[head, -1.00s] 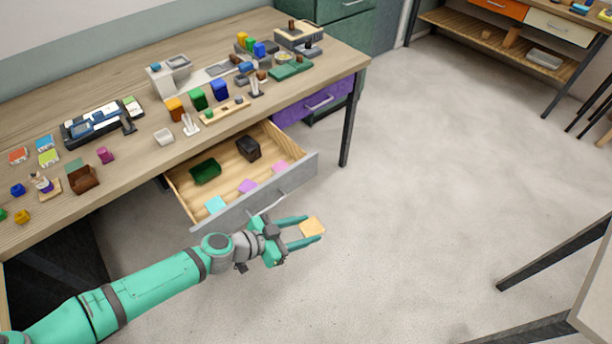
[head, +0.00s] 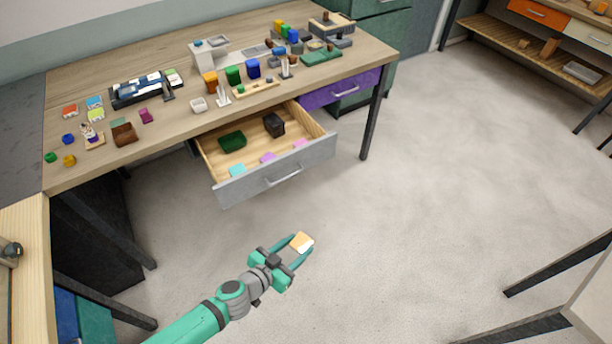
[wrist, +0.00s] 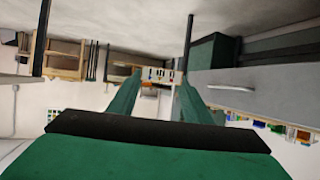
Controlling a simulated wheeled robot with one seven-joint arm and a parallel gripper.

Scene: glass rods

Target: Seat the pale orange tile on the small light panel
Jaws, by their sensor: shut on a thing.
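The pale orange tile (head: 302,241) is held at the fingertips of my gripper (head: 298,250) in the head view. My gripper is shut on it, above the open floor in front of the open drawer and clear of the desk. In the wrist view the two green fingers (wrist: 158,90) reach forward, and I cannot clearly make out the tile between them. I cannot tell for sure which item is the small light panel.
An open drawer (head: 252,186) juts from the wooden desk (head: 180,160), holding a green block (head: 232,140), a dark block (head: 274,124) and small coloured tiles. Many small items crowd the desk top. A dark table leg (head: 555,262) stands at right. The middle floor is clear.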

